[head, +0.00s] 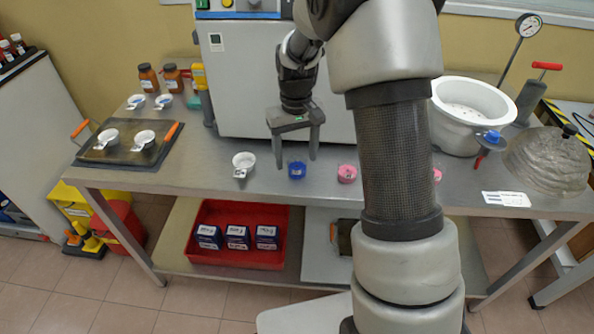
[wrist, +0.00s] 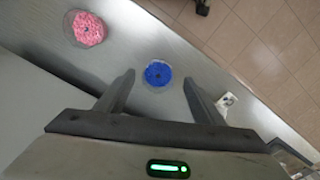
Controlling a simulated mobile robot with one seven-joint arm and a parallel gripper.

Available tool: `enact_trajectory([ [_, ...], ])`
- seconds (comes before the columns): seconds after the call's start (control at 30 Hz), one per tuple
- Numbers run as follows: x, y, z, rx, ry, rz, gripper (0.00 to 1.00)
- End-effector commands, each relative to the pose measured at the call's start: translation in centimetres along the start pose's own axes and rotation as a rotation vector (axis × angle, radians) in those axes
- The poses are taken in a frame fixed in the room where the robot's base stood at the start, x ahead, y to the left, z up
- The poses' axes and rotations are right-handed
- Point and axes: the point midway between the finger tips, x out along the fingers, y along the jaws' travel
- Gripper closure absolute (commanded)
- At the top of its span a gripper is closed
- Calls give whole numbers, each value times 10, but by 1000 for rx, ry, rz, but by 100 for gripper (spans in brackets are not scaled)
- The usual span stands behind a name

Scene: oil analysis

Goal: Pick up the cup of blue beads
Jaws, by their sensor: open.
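The cup of blue beads (head: 297,170) stands upright on the steel bench, near its front edge. In the wrist view the cup of blue beads (wrist: 158,75) lies ahead of my fingers, centred between them and apart from both. My gripper (head: 296,152) is open and empty, pointing down above and behind the cup. In the wrist view my gripper (wrist: 158,85) shows two spread fingers. A cup of pink beads (head: 347,173) stands just to the right of the blue one; it also shows in the wrist view (wrist: 88,28).
A white handled cup (head: 243,162) stands left of the blue one. A large grey box (head: 262,80) stands behind my gripper. A white pot (head: 470,115) and a dome (head: 548,160) are at the right. A dark tray (head: 125,157) with cups is at the left.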

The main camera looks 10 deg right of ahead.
Motion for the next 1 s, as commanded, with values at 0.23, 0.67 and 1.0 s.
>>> enact_trajectory([
  [0.23,35,3,-1,0,-2,0,38],
  [0.67,35,3,-1,0,-1,0,75],
  [1.0,29,3,-2,0,1,0,83],
])
